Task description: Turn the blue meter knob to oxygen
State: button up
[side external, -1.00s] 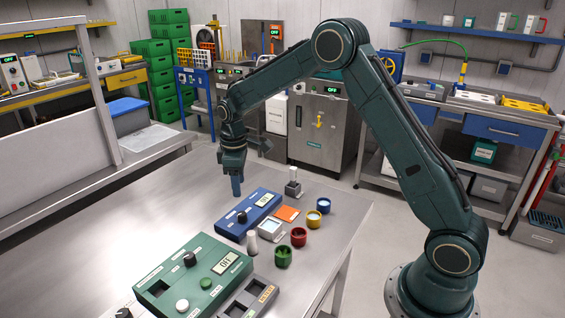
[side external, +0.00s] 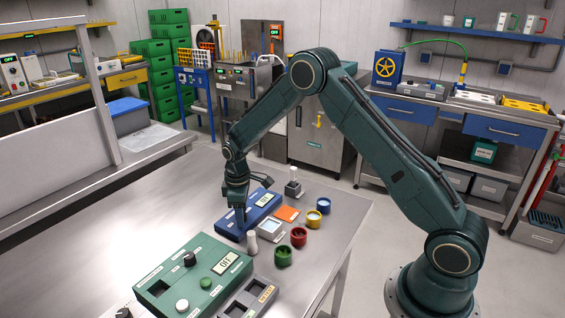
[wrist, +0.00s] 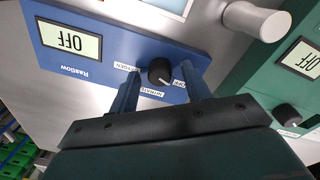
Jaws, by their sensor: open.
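The blue meter (side external: 268,202) lies on the steel table, its display reading OFF in the wrist view (wrist: 45,37). Its black knob (wrist: 160,71) has a pale pointer mark toward the lower right in that view. A label ending in "GEN" is left of the knob, a "NITRATE" label is below it, and another, partly covered, is to its right. My gripper (wrist: 162,76) is open, pointing down, with one blue finger on each side of the knob and visible gaps between. In the side view my gripper (side external: 240,217) is over the meter's near end and hides the knob.
A green meter (side external: 205,262), also reading OFF, stands nearer the camera. A white cylinder (side external: 252,242) stands close beside the blue meter. Green (side external: 283,257), red (side external: 298,237), yellow (side external: 313,219) and blue (side external: 324,205) cups stand to the right. The table's left part is clear.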

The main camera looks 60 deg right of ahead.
jog(key=c, duration=1)
